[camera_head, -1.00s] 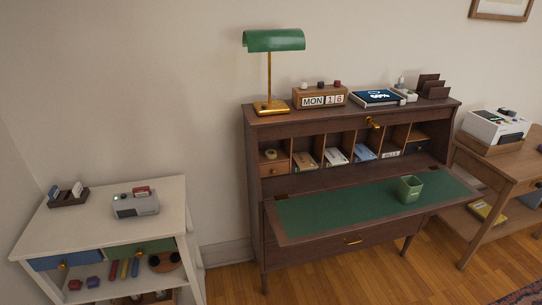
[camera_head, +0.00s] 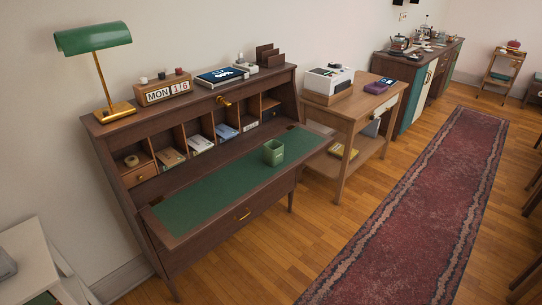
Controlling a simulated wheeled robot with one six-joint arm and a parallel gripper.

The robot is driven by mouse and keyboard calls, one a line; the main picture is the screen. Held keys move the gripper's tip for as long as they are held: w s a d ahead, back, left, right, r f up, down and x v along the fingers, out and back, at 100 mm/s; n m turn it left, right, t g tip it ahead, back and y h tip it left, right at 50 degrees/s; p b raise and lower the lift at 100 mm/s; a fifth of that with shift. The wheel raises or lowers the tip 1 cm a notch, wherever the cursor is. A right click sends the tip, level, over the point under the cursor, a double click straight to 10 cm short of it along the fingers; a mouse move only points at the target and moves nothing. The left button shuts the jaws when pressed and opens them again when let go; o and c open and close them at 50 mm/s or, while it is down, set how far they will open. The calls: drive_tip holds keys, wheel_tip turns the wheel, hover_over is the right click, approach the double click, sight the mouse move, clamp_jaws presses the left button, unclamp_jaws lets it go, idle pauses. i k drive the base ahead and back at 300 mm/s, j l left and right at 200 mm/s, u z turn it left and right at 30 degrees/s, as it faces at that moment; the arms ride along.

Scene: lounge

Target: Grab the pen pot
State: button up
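The pen pot (camera_head: 273,152) is a small green open-topped pot. It stands upright on the green writing surface (camera_head: 205,193) of the dark wooden desk, toward the right end of the lowered flap. It looks empty, though its inside is only partly visible. My gripper is not in view, and nothing touches the pot.
A green lamp (camera_head: 93,40), a calendar block (camera_head: 163,89) and a book (camera_head: 221,76) stand on the desk top. A side table (camera_head: 362,114) with a white machine stands to the right. Wooden floor (camera_head: 300,240) and a red runner (camera_head: 425,205) lie clear in front.

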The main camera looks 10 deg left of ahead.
sight(273, 153)
drive_tip(key=i+j+u, duration=0.4)
drive_tip(key=i, duration=0.55)
drive_tip(key=i+l+u, duration=0.15)
drive_tip(key=i+u, duration=0.25)
drive_tip(key=i, duration=0.5)
